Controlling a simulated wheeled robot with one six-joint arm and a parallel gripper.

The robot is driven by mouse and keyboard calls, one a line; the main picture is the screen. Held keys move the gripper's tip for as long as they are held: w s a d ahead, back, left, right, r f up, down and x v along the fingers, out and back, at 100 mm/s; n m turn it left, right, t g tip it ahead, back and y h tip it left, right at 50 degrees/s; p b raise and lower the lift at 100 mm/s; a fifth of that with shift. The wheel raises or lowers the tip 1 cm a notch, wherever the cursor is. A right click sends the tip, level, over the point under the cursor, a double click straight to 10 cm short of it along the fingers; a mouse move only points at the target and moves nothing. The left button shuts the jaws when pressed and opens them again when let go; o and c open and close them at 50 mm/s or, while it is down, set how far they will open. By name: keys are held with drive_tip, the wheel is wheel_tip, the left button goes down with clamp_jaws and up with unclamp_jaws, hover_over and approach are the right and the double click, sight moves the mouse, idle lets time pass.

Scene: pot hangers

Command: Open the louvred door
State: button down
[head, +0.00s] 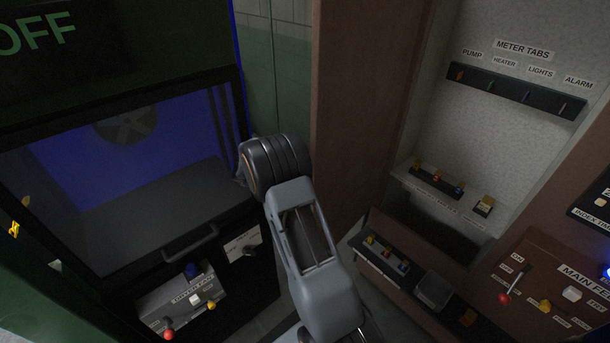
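I cannot make out any louvred slats, so I cannot tell which surface is the louvred door. At the left is a black-framed glass-fronted cabinet (228,74) with a blue-lit inside. A grey bar handle (190,243) sits at its lower right front. A plain brown upright panel (365,100) stands right of centre. My grey arm rises from the bottom middle to a dark rounded joint in front of the gap between the cabinet and the brown panel. My gripper is not in view.
A control box (184,301) with levers sits below the cabinet handle. At the right are a "METER TABS" hook rail (515,93), small shelves with coloured tabs (435,181), and a brown "MAIN FEED"-like panel (535,275) with a red-knobbed lever. The arm stands close between both sides.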

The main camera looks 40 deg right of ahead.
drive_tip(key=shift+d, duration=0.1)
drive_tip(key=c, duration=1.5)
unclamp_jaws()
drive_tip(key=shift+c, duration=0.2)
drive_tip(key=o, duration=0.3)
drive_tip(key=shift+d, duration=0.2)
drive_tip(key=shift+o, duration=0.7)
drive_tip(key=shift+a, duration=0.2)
